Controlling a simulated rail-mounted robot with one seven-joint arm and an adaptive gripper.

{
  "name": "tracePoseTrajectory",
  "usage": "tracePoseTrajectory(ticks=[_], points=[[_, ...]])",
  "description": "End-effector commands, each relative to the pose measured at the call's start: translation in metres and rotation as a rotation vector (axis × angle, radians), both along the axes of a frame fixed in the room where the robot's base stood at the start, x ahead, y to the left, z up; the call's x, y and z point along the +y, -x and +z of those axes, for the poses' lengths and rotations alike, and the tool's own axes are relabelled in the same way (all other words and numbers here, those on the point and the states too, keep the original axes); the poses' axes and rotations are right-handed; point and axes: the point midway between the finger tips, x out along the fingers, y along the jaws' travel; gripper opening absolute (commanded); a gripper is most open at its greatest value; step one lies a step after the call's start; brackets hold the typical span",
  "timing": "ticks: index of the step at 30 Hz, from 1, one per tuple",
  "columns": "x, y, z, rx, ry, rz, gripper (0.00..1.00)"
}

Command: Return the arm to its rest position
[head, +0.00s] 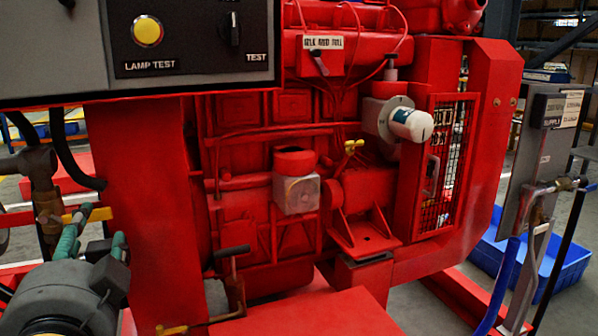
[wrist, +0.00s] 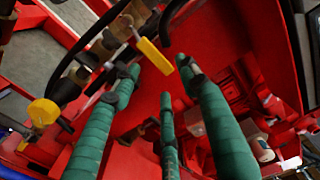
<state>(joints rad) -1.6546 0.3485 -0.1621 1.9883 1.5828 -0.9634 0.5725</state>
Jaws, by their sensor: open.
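My gripper (head: 92,228) is at the lower left of the head view, with a dark grey body and teal fingers. In the wrist view the three teal fingers of my gripper (wrist: 160,85) are spread apart, with nothing between them. It is open and empty. The fingers point toward brown pipework (head: 40,180) with a yellow valve handle (head: 85,214). The yellow handle (wrist: 154,56) shows just beyond the fingertips in the wrist view. I cannot tell whether a finger touches it.
The red diesel pumpset (head: 260,220) fills the middle. A grey control panel (head: 60,50) overhangs the upper left. A white filter (head: 411,124) juts from the engine. At the right are a grey stand (head: 530,160), a blue hose (head: 500,285) and a blue bin (head: 565,270).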

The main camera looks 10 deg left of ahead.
Motion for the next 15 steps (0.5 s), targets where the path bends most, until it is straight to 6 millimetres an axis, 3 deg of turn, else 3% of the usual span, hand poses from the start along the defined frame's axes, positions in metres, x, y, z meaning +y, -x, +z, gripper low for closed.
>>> tracePoseTrajectory(ticks=[8, 10, 15], points=[[0.029, -0.055, -0.001, 0.001, 0.002, -0.003, 0.44], [0.031, -0.056, 0.011, -0.02, 0.037, 0.001, 0.44], [0.031, -0.055, 0.016, -0.067, 0.122, 0.001, 0.44]])
